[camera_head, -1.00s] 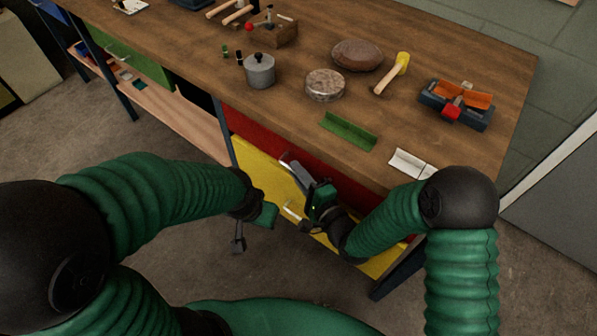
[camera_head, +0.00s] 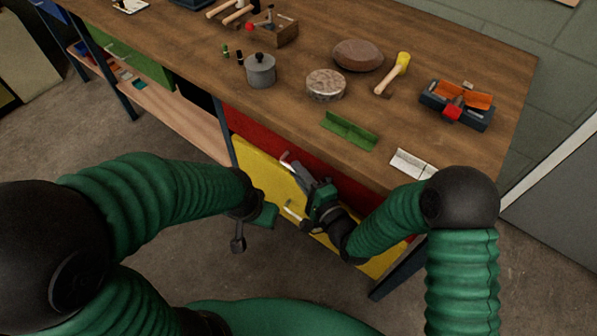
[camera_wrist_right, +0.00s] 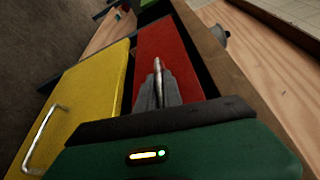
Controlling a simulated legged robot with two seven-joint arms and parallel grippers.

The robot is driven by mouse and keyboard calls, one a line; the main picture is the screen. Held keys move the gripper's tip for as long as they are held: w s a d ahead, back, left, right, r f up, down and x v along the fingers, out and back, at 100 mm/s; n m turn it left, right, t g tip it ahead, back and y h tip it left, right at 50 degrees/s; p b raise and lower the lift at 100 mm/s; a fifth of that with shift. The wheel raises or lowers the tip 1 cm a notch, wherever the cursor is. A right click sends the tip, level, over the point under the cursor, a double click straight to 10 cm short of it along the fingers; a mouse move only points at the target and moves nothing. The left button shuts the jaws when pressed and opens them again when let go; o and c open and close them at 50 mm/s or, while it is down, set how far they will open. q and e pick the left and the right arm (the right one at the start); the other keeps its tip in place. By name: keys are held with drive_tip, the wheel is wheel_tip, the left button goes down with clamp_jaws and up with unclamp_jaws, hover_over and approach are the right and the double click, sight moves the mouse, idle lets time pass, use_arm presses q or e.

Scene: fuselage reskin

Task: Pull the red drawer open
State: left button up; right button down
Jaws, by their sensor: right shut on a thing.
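The red drawer (camera_head: 262,132) is under the workbench top, above the yellow front (camera_head: 262,170). In the right wrist view the red front (camera_wrist_right: 166,42) lies beyond my fingers, and it looks about level with the yellow one. My right gripper (camera_head: 292,162) is at the red front, with its fingers shut on the drawer's handle (camera_head: 285,156). The wrist view shows the closed fingers (camera_wrist_right: 158,80) on the handle, mostly hiding it. My left gripper (camera_head: 239,238) hangs empty in front of the bench, left of the yellow front; its opening is unclear.
The yellow front has its own metal handle (camera_wrist_right: 42,138) close to my right gripper. The bench top (camera_head: 300,50) bears a pot (camera_head: 260,70), a mallet (camera_head: 393,75), a green angle piece (camera_head: 349,131) and other items. Floor in front of the bench is clear.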

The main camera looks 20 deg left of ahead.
drive_tip(key=shift+d+f+h, duration=0.3)
drive_tip(key=shift+f, duration=0.1)
drive_tip(key=c, duration=1.6)
unclamp_jaws()
drive_tip(key=shift+c, duration=0.2)
drive_tip(key=shift+o, duration=0.8)
drive_tip(key=shift+d+r, duration=0.1)
use_arm(q)
drive_tip(key=shift+d, duration=0.4)
use_arm(e)
drive_tip(key=shift+r, duration=0.1)
